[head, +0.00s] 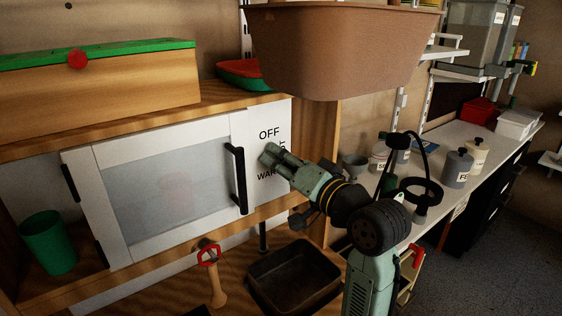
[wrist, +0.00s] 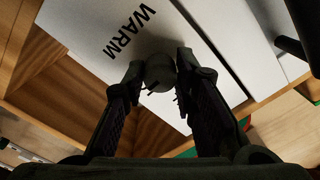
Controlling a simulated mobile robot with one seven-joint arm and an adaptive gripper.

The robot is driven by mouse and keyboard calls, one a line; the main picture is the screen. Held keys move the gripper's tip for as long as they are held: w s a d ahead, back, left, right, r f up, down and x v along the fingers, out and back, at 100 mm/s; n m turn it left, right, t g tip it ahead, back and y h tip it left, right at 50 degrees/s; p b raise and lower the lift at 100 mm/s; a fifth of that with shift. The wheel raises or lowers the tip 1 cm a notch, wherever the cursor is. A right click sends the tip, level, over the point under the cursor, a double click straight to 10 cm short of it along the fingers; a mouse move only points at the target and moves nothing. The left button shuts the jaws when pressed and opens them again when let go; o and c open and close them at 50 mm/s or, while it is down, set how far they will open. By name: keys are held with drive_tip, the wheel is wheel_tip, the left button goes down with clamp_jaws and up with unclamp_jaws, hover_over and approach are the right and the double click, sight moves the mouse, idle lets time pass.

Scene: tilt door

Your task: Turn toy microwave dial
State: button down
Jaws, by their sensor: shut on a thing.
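The toy microwave (head: 170,185) sits on a wooden shelf. It has a white-framed door with a dark handle (head: 236,178). A white panel (head: 273,135) right of the door carries OFF, WARM and a partly hidden word. The panel also shows in the wrist view (wrist: 85,30) with the word WARM. The dial (wrist: 159,72) is a round grey knob between my fingertips in the wrist view. My gripper (head: 268,157) is shut on the dial against the panel.
A brown tub (head: 340,50) hangs above my gripper. A green cup (head: 48,243) stands left of the microwave. A dark tray (head: 295,277) and a red-topped wooden tool (head: 212,270) lie below. A bench (head: 445,190) with containers runs along the right.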

idle(0.3)
drive_tip(key=shift+n+b, duration=5.85)
drive_tip(key=shift+n, duration=3.05)
drive_tip(key=c, duration=1.3)
unclamp_jaws()
